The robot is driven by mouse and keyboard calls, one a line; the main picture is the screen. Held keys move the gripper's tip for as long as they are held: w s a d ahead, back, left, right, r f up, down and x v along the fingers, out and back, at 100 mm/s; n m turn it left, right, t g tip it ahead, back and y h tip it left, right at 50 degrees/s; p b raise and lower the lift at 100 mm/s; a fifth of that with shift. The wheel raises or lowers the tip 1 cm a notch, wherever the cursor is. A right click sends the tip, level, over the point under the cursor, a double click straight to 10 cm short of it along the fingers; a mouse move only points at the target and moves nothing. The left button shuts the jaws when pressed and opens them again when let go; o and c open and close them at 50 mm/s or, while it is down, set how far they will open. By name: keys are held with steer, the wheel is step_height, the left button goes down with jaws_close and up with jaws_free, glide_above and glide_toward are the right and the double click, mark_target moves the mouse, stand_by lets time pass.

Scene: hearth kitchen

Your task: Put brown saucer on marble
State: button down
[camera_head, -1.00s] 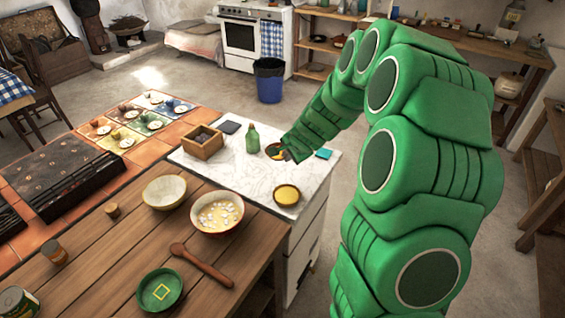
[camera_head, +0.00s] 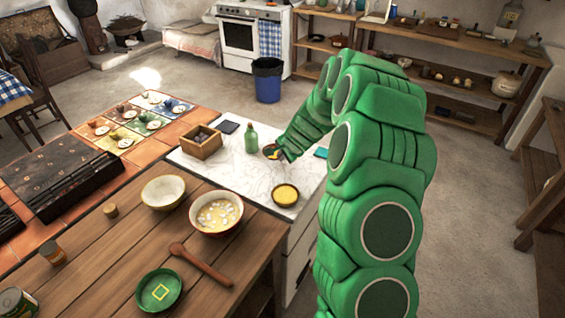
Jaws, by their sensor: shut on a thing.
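The marble (camera_head: 222,172) is a white veined countertop in the middle of the view. My gripper (camera_head: 275,153) is over its far right part, near the green bottle. It is shut on a small brown saucer (camera_head: 268,150), which shows an orange-yellow patch. My fingers hide part of the saucer. I cannot tell whether the saucer touches the marble or hangs just above it.
A green bottle (camera_head: 251,138) stands close left of my gripper. A wooden box (camera_head: 201,145), a dark square (camera_head: 228,127), a teal square (camera_head: 321,153) and a yellow-filled dish (camera_head: 285,195) are on the marble. Its middle is clear. Bowls stand on the wooden table (camera_head: 112,245).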

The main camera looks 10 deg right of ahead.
steer(key=shift+w+f, duration=0.2)
steer(key=shift+f, duration=0.05)
steer(key=shift+w+f, duration=0.1)
steer(key=shift+f, duration=1.5)
steer(key=shift+f, duration=0.15)
steer(key=c, duration=1.5)
jaws_free()
steer(key=shift+c, duration=0.2)
steer(key=v, duration=1.2)
